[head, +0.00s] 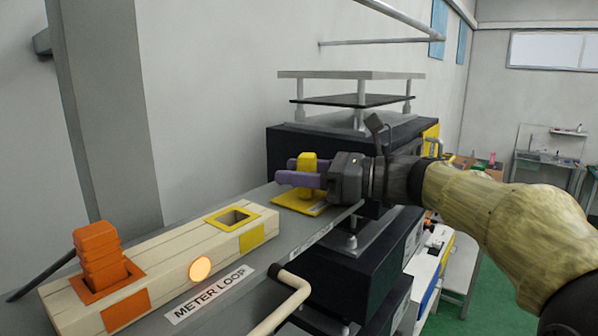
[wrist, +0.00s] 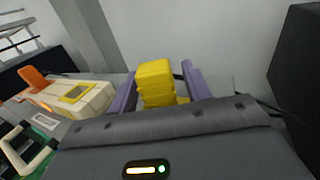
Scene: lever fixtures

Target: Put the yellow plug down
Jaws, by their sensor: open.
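The yellow plug (head: 307,162) stands upright over a flat yellow plate (head: 290,199) on the grey shelf. Its middle is hidden by a finger in the head view, and yellow shows below that finger down to the plate. My gripper (head: 287,170) is open, with its purple fingers on either side of the plug. In the wrist view the plug (wrist: 157,82) is between the fingers, with a gap at least on the right; contact on the left I cannot tell. The plug's lower end is hidden there by my gripper body.
A cream block (head: 180,262) labelled METER LOOP lies to the left. It has an empty yellow-rimmed socket (head: 233,217), an orange plug (head: 97,252) in an orange-rimmed socket, and a lit orange lamp (head: 200,269). A cream handle (head: 290,297) stands at the shelf's front. Dark stacked equipment (head: 345,145) is behind.

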